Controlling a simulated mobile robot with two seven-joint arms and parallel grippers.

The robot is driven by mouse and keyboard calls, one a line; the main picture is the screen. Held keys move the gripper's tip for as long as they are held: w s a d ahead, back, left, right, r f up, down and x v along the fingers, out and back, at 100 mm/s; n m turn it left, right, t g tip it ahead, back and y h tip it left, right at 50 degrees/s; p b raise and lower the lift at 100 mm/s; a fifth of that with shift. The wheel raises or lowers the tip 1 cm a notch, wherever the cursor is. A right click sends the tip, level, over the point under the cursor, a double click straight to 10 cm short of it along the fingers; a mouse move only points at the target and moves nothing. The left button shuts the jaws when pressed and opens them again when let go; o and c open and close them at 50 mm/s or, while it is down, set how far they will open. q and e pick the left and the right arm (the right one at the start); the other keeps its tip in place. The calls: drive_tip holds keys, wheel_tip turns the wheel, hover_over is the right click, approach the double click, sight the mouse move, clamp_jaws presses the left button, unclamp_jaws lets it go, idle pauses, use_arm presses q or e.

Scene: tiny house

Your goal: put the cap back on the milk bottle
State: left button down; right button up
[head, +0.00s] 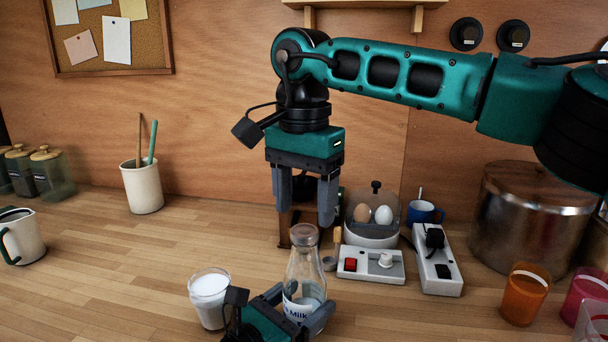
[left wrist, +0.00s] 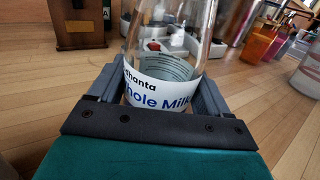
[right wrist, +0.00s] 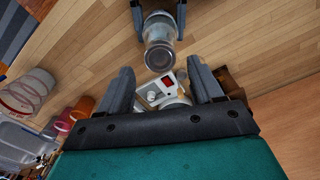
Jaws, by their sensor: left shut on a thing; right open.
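The clear glass milk bottle (head: 304,268) stands upright on the wooden counter, and its label shows in the left wrist view (left wrist: 160,90). My left gripper (head: 292,308) is shut around its lower body. A greyish, see-through cap (head: 304,235) appears to sit on the bottle's top. It also shows in the right wrist view (right wrist: 160,56); I cannot tell how firmly it is seated. My right gripper (head: 305,212) is open and empty, pointing down just above and behind the bottle top, apart from it.
A glass of milk (head: 209,298) stands close left of the bottle. Behind right are a white panel with a red switch (head: 370,265), an egg cooker (head: 372,222), a power strip (head: 437,262) and a large pot (head: 527,222). Coloured cups (head: 525,295) stand at the right. The counter at left is mostly free.

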sight(304, 230)
drive_tip(key=shift+f, duration=1.55)
